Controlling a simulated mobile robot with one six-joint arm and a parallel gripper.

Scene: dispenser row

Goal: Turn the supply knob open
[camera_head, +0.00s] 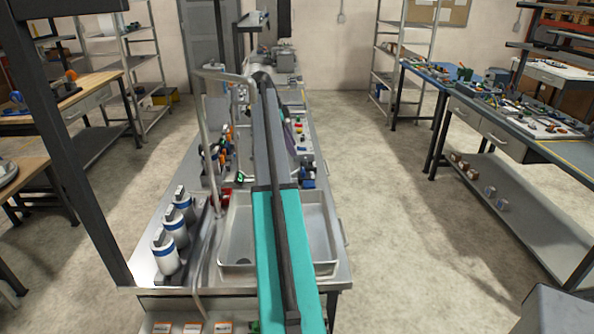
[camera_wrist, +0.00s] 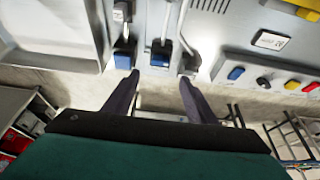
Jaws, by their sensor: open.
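My gripper (camera_wrist: 159,79) shows in the wrist view as two dark fingers, spread apart with nothing between them. A blue one (camera_wrist: 124,56) is near the left fingertip, another blue one (camera_wrist: 160,54) is beyond the gap, and a grey one (camera_wrist: 190,62) is near the right fingertip. I see no clear contact. I cannot tell which of these, if any, is the supply knob. In the head view my arm hides part of the bench, and the fingers cannot be made out.
In the wrist view, blue (camera_wrist: 236,74), yellow (camera_wrist: 292,85) and red (camera_wrist: 311,86) buttons or knobs sit at the right. In the head view, white bottles (camera_head: 165,254) stand left of a metal sink (camera_head: 237,268). A workbench (camera_head: 480,118) stands right, across open floor.

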